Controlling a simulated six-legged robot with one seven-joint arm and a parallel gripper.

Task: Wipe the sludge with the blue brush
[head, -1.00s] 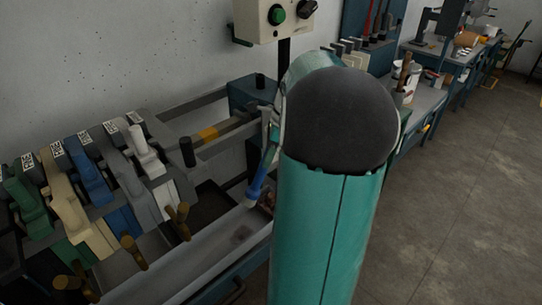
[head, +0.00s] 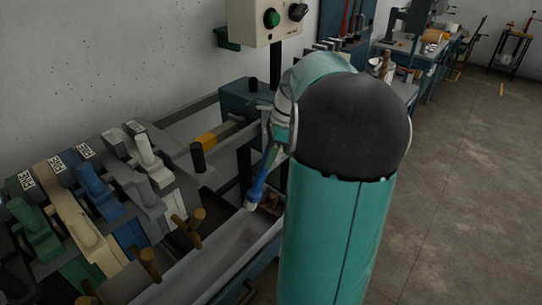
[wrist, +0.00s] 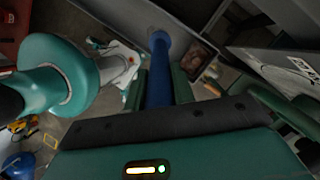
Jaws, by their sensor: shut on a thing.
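The blue brush (head: 259,187) hangs tilted in my gripper (head: 268,148), its pale tip pointing down over the long grey trough (head: 215,262). In the wrist view my gripper (wrist: 160,86) is shut on the blue handle (wrist: 159,78), with a green finger on each side. A dark brown patch that looks like the sludge (head: 271,203) lies at the trough's far end, just right of the brush tip. It also shows in the wrist view (wrist: 199,57), right of the brush. I cannot tell whether the tip touches the trough. My arm hides the trough's right side.
Coloured clamp-like pieces (head: 75,215) line the left side, with brown wooden handles (head: 189,226) beside the trough. Workbenches (head: 400,45) run along the wall. The floor (head: 470,180) at right is clear.

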